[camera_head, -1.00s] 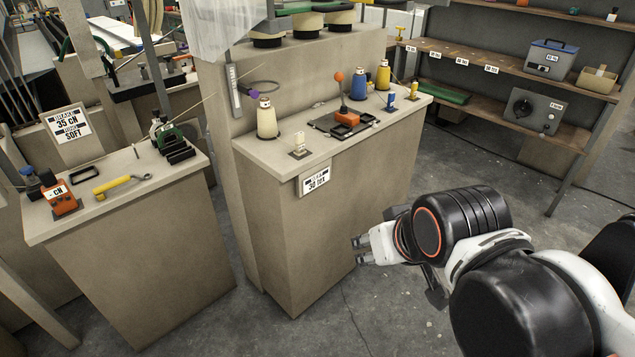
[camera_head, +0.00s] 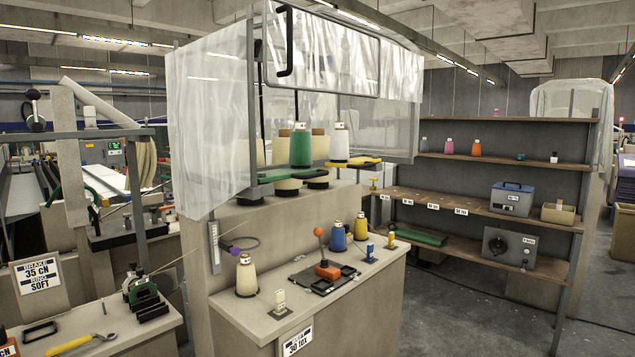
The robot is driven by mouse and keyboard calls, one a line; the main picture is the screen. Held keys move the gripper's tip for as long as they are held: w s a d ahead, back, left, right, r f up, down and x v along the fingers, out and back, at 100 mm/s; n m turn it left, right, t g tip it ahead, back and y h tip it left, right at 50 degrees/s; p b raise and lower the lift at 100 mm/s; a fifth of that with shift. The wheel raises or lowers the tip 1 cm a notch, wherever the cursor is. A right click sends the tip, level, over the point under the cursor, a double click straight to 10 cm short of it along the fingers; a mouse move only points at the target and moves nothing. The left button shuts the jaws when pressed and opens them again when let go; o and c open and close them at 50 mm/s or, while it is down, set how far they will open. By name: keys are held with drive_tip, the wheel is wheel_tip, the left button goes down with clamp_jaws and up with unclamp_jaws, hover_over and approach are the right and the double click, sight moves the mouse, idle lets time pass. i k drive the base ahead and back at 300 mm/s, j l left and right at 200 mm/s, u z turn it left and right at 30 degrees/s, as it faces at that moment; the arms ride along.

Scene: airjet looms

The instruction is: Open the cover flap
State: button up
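The cover flap (camera_head: 335,57) is a clear, crinkled plastic panel in a thin dark frame. It is at the top middle of the head view, on the front of the plastic-sheeted enclosure above the counter. A black bar handle (camera_head: 286,42) stands upright near its left edge. The panel covers the upper front of the enclosure, and its lower edge hangs above the cones. Its top edge runs close to or past the picture's top. My gripper is out of the picture.
Plastic sheeting (camera_head: 208,120) hangs left of the flap. A green cone (camera_head: 300,148) and a white cone (camera_head: 339,143) stand below it. The counter (camera_head: 265,320) holds yarn cones and an orange-knobbed device (camera_head: 326,268). Shelving (camera_head: 480,155) stands right, with floor between.

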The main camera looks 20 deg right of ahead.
sight(361, 74)
drive_tip(key=i+l+u, duration=0.25)
drive_tip(key=l+u, duration=0.25)
drive_tip(key=l, duration=0.9)
drive_tip(key=l+u, duration=0.5)
drive_tip(key=l, duration=0.95)
